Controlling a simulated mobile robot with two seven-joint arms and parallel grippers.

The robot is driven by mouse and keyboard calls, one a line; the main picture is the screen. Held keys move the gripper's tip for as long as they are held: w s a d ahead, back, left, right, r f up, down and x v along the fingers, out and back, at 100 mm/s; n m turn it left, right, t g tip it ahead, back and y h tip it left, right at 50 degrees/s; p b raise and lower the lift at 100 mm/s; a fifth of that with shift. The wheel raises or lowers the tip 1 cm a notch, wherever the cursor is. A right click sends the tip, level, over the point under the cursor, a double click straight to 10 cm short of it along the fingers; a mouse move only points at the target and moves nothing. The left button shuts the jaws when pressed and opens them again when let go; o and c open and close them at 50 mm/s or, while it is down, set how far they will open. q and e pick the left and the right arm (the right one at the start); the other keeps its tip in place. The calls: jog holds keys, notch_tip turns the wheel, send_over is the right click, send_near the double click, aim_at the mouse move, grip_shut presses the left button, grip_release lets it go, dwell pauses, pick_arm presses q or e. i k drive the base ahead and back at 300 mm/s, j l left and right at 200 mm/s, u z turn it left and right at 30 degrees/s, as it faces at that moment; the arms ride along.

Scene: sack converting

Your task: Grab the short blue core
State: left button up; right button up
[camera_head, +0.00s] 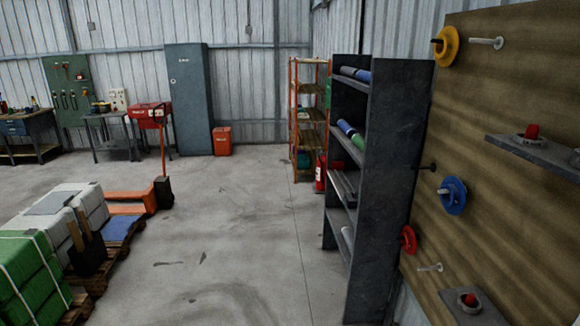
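A dark grey shelf rack (386,180) stands right of centre, its open side facing left. A blue roll (358,75) lies on its top shelf. On the shelf below, another blue roll (346,128) lies beside a green roll (358,140). A blue flanged spool (453,195) hangs on a peg of the wooden board (500,130) at the right. I cannot tell which blue piece is the short core, as the rolls' lengths are partly hidden by the rack. Neither of my grippers is in view.
Pallets with green (22,275) and white bales (62,215) and an orange pallet truck (132,197) stand at the left. A red extinguisher (320,172) and an orange rack (308,110) stand behind the shelf rack. The middle floor (235,225) is mostly clear.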

aim_at(346, 127)
jog(key=i+j, duration=0.1)
jog(key=i, duration=4.25)
jog(key=i+j+z, duration=0.1)
jog(key=i+z, duration=0.3)
jog(key=i, duration=0.15)
jog(key=i+j+z, duration=0.25)
jog(key=i+z, duration=0.2)
jog(key=i, duration=0.15)
jog(key=i+j+z, duration=0.4)
jog(key=i+j, duration=0.05)
jog(key=i, duration=0.05)
